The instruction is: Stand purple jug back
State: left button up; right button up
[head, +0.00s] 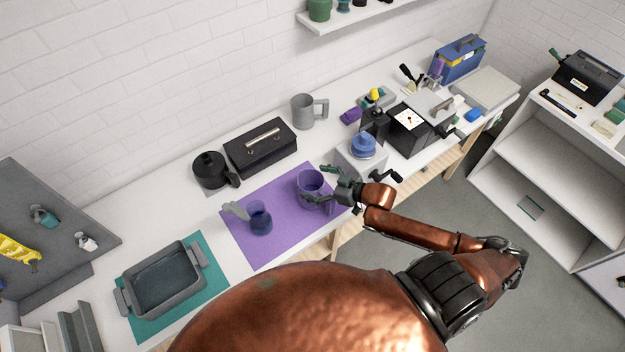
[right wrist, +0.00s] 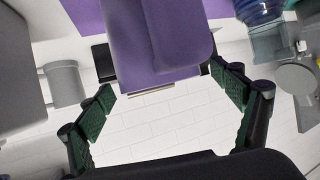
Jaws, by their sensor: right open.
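The purple jug (head: 309,187) stands upright at the right end of the purple mat (head: 262,187). My right gripper (head: 326,186) is open at the jug's right side, its fingers spread to either side of it. In the right wrist view the jug (right wrist: 160,35) shows large, with its handle side towards the camera, between and beyond the open green-padded fingers of the gripper (right wrist: 168,95). The fingers do not appear closed on it. Part of the jug is hidden by the gripper in the head view. My left gripper is not in view.
A black kettle-like pot (head: 211,170), a black box (head: 262,148) and a grey mug (head: 303,111) stand behind. A blue-topped device (head: 362,146) is close right; a grey tray (head: 163,280) is front left.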

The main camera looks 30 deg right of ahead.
jog(key=p+v, duration=0.4)
jog(key=v, duration=0.2)
jog(key=shift+p, duration=0.35)
dwell(0.7)
jog(key=shift+s+d+r, duration=0.1)
jog(key=shift+s, duration=0.1)
jog(key=v, duration=1.2)
dwell(0.4)
